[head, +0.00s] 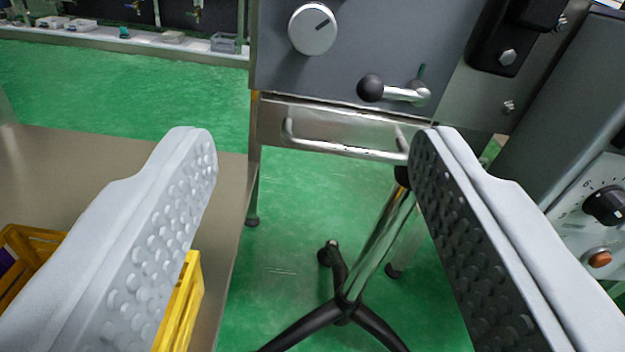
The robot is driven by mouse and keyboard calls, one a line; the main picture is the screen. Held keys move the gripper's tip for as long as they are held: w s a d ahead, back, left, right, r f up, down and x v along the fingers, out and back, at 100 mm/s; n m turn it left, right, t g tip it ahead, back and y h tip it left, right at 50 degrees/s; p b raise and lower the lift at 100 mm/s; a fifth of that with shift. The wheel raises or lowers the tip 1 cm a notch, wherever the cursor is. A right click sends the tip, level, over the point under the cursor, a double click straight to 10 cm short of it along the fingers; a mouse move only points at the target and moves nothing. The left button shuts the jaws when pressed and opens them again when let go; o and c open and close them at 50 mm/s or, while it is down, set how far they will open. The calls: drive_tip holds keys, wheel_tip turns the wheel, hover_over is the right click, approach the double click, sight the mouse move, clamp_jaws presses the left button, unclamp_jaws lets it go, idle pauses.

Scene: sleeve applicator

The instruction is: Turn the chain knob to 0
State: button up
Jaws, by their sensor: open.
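A black knob (604,206) with a numbered dial sits on a light panel at the right edge, partly cut off by the frame. A 6 shows at its upper left; no label naming it can be read. I cannot tell from any label which one is the chain knob. My gripper (313,142) is open and empty, its two fingers wide apart. The silver knob is above the gap; the black knob is right of my right finger.
An orange button (599,259) lies below the black knob. A lever with a black ball (371,88) and a metal bar handle (340,150) stick out from the machine. A yellow crate (186,305) stands on a steel table (95,150) at left. Green floor lies below.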

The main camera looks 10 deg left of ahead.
drive_tip(key=shift+r, duration=0.1)
idle(0.3)
drive_tip(key=s+d+r+m+h, duration=0.1)
drive_tip(key=s+d+r, duration=0.3)
drive_tip(key=r, duration=0.4)
drive_tip(key=s+d+r+m+h, duration=0.1)
drive_tip(key=s+d+r, duration=0.35)
drive_tip(key=r, duration=0.35)
drive_tip(key=s+d+r+m+h, duration=0.1)
drive_tip(key=s+d+r, duration=0.35)
drive_tip(key=r, duration=0.35)
drive_tip(key=s+d+r+m+h, duration=0.1)
drive_tip(key=s+d+r, duration=0.15)
drive_tip(key=s, duration=0.25)
drive_tip(key=s+d+r+m, duration=0.1)
drive_tip(key=s+d+r, duration=0.1)
drive_tip(key=s+r, duration=0.2)
drive_tip(key=y, duration=0.4)
approach(311, 37)
drive_tip(key=shift+n, duration=0.3)
drive_tip(key=x, duration=0.9)
drive_tip(key=shift+w+a, duration=0.1)
drive_tip(key=shift+w, duration=0.15)
